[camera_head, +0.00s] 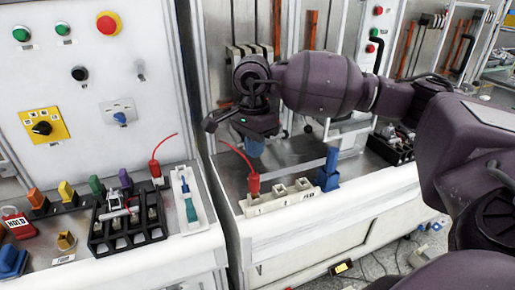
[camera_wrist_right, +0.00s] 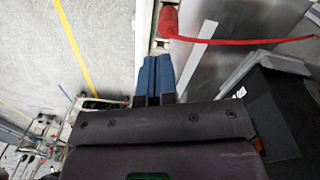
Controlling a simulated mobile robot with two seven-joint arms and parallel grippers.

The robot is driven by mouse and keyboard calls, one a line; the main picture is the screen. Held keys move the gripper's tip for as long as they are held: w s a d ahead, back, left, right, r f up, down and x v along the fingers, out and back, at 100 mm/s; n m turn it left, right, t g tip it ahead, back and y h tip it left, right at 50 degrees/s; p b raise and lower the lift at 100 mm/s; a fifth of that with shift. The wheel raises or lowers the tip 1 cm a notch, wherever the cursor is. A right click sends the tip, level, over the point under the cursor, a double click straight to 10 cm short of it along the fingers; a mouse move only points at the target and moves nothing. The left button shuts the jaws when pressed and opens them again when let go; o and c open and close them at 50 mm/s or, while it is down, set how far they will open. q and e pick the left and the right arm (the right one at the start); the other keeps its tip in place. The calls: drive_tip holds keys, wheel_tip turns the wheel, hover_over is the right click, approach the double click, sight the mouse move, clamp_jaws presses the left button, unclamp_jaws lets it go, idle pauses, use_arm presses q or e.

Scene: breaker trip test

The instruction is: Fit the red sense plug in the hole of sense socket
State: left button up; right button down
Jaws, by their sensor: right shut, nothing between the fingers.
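A red plug (camera_head: 252,183) with a thin red lead stands upright at the left end of a white socket strip (camera_head: 280,198) on the right bench. I cannot tell how deep it sits. In the right wrist view the red plug (camera_wrist_right: 169,20) is just ahead of my fingertips, with its lead running right. My right gripper (camera_head: 254,148), with blue fingers (camera_wrist_right: 156,68), is shut and empty behind and above the plug, apart from it. A second red plug (camera_head: 155,169) with a red lead stands on the left bench. My left gripper is not in view.
A blue block (camera_head: 328,174) stands at the strip's right end. A black tray of breakers (camera_head: 126,218), coloured pieces and a white holder with a teal tool (camera_head: 188,199) crowd the left bench. A gap separates the benches. A black unit (camera_head: 390,146) stands at right.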

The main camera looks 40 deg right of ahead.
sight(254, 175)
drive_tip(key=shift+f+m, duration=0.15)
drive_tip(key=shift+m, duration=0.45)
drive_tip(key=shift+w+m, duration=0.15)
drive_tip(key=shift+m, duration=0.15)
drive_tip(key=shift+w+d+f, duration=0.2)
drive_tip(key=shift+w, duration=0.1)
drive_tip(key=shift+f+m, duration=0.1)
drive_tip(key=shift+m, duration=0.2)
drive_tip(key=shift+f, duration=0.25)
wheel_tip(254, 175, down, 3)
drive_tip(key=shift+f+b, duration=0.2)
drive_tip(key=shift+b, duration=0.7)
drive_tip(key=shift+f+b, duration=0.3)
drive_tip(key=shift+f, duration=0.5)
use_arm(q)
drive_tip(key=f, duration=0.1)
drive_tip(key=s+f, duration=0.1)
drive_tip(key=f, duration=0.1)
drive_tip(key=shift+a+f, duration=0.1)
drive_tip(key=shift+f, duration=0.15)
use_arm(e)
drive_tip(key=shift+s, duration=0.1)
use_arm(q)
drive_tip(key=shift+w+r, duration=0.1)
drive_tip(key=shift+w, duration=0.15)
use_arm(e)
drive_tip(key=shift+f, duration=0.15)
